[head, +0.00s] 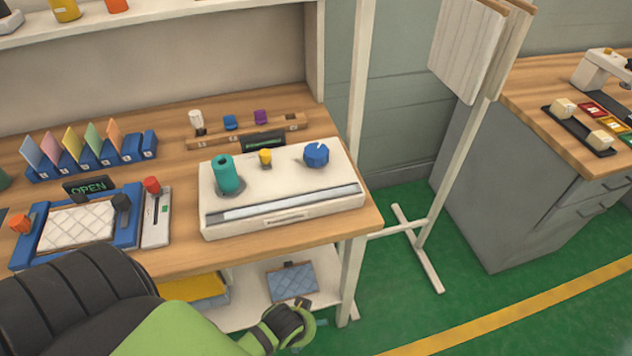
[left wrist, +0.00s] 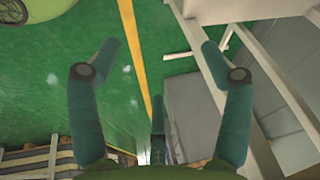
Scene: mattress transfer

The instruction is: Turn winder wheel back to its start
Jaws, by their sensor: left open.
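A white box-shaped unit (head: 282,202) sits at the right end of the wooden bench. On its top stand a teal cylinder (head: 228,174), a small yellow knob (head: 265,158) and a blue faceted wheel-like knob (head: 316,154) with a pale mark. I cannot tell for sure which is the winder wheel; the blue one looks most like it. My left gripper (left wrist: 160,47) is open and empty in the left wrist view, with green floor and grey furniture beyond its fingers. In the head view my left arm reaches in low, below the bench front; its fingers are not clearly visible.
A blue tray (head: 130,226) with a quilted white pad lies left of the unit, beside a red-knobbed slider (head: 152,185). A wooden rack (head: 245,133) stands behind.

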